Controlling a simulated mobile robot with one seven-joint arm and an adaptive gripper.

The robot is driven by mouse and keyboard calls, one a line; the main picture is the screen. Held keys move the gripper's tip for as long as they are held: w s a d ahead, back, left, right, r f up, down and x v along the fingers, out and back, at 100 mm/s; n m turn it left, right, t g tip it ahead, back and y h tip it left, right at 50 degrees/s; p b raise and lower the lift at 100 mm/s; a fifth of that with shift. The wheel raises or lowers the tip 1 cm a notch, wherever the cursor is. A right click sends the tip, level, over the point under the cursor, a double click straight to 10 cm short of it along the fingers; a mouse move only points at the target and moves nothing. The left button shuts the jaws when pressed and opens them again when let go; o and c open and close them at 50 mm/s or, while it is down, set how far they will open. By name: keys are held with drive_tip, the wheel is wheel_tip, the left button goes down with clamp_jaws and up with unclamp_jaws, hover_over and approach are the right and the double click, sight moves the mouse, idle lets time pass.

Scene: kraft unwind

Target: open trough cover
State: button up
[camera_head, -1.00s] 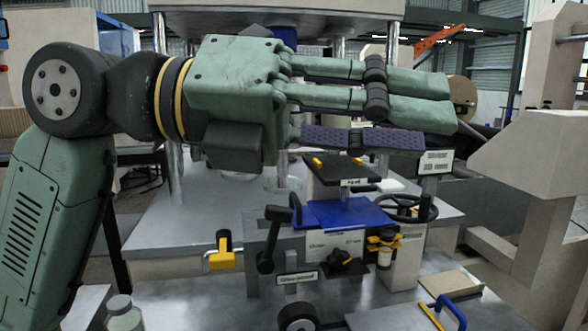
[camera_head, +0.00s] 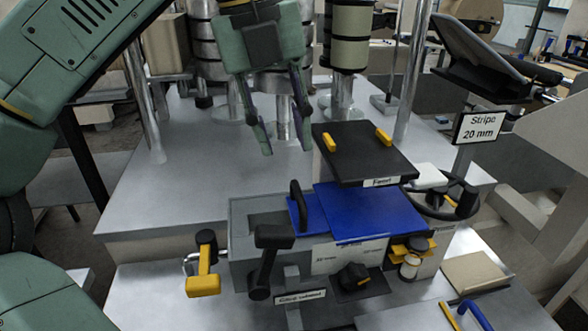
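The grey trough (camera_head: 240,237) is a box at the centre of the machine. A flat blue plate (camera_head: 370,212) covers its right part, and I take this for the cover. A smaller blue piece (camera_head: 309,222) at its left edge carries an upright black handle (camera_head: 297,203). Left of it, the trough top shows grey. My gripper (camera_head: 283,125) hangs above and behind the trough, fingers pointing down. The fingers are apart with nothing between them. They touch neither handle nor plate.
A black panel (camera_head: 362,155) with two yellow tabs overhangs the blue plate's back. A black lever (camera_head: 265,262) and a yellow-handled clamp (camera_head: 203,270) stand in front and to the left. A handwheel (camera_head: 455,200) is at right. The metal deck (camera_head: 180,195) at left is bare.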

sight(297, 189)
drive_tip(key=f, duration=0.2)
drive_tip(key=d+f+b, duration=0.1)
drive_tip(key=f, duration=0.4)
drive_tip(key=shift+w+d+f, duration=0.25)
drive_tip(key=shift+f, duration=0.1)
drive_tip(key=shift+c, duration=0.2)
clamp_jaws()
